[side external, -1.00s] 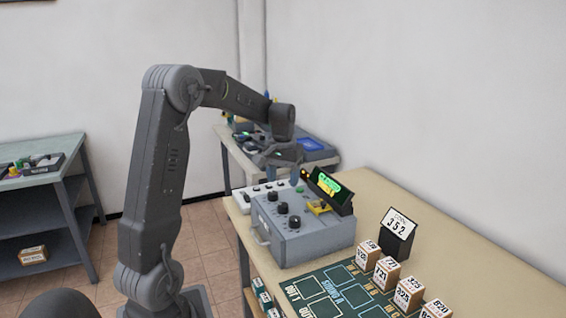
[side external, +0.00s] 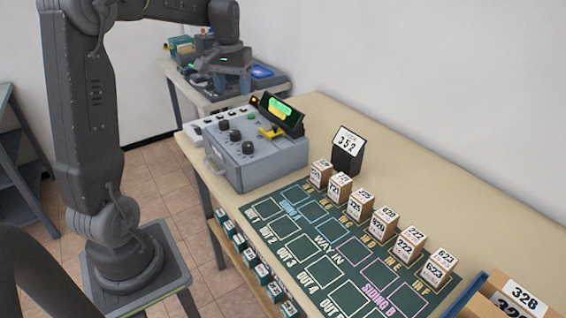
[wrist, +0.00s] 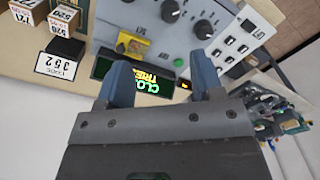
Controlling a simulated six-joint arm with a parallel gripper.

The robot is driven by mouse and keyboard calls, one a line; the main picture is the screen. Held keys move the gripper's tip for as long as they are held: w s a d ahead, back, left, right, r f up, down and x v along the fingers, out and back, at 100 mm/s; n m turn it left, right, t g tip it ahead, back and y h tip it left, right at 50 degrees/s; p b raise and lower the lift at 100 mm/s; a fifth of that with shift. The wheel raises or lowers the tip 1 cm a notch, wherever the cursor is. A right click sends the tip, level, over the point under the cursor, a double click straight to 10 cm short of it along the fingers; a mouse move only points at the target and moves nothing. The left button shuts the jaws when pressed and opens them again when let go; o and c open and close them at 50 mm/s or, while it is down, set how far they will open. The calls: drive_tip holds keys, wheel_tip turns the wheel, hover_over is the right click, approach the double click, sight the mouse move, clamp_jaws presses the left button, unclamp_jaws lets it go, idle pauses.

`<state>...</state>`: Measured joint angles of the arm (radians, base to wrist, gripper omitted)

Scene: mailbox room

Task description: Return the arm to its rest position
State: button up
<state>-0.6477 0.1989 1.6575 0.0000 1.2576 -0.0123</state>
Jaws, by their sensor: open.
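My arm (side external: 78,110) stands upright on its stand at the left, its upper part cut off by the picture's top edge. My gripper (wrist: 163,78) is open, with nothing between its two blue-grey fingers. In the side view my wrist end (side external: 222,55) hangs behind and left of a grey control box, apart from it. In the wrist view a small screen (wrist: 140,78) with green and yellow text shows upside down behind the fingers, partly hidden. The grey control box (side external: 262,160) has black knobs and a yellow lever (side external: 270,131).
A tan table holds a green sorting mat (side external: 330,243), several numbered boxes (side external: 383,223) and a "352" sign (side external: 348,143). A back bench (side external: 190,88) carries equipment behind my wrist. Cardboard boxes (side external: 510,300) sit at lower right. The table's back right is clear.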

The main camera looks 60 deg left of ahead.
drive_tip(key=s+d+r+m+t, duration=0.1)
drive_tip(key=s+d+r+m, duration=0.15)
drive_tip(key=d, duration=0.55)
drive_tip(key=s+d+r+m+t, duration=0.1)
drive_tip(key=s+d, duration=0.2)
drive_tip(key=d, duration=0.5)
drive_tip(key=s+d+f+m+t, duration=0.3)
drive_tip(key=s+d+m, duration=0.1)
drive_tip(key=s+d, duration=0.5)
drive_tip(key=shift+s+d+f, duration=0.3)
drive_tip(key=shift+s+d, duration=0.1)
drive_tip(key=shift+s, duration=0.05)
drive_tip(key=shift+w, duration=0.1)
